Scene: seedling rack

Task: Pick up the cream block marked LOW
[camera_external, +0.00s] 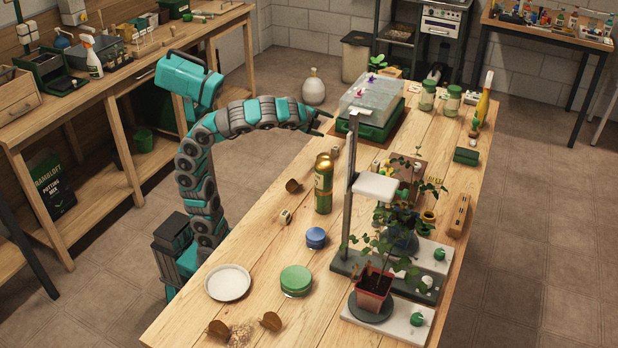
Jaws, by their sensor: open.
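A small cream block (285,216) with a dark mark lies on the wooden table, left of the gold bottle. A second small, pale block (335,151) stands near the table's left edge, just above the gold bottle. The marks are too small to read, so I cannot tell which block says LOW. My gripper (326,122) is open and seems empty. It is in the air by the table's left edge, beside the clear-lidded green propagator and above the second block in the picture, apart from both blocks.
The gold bottle (323,183) stands between the blocks. The green propagator (376,130) is right of my gripper. A lamp stand (350,205) and potted plant (372,291) crowd the right. A white plate (228,282), green lid (295,280) and blue lid (316,237) lie nearer the front.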

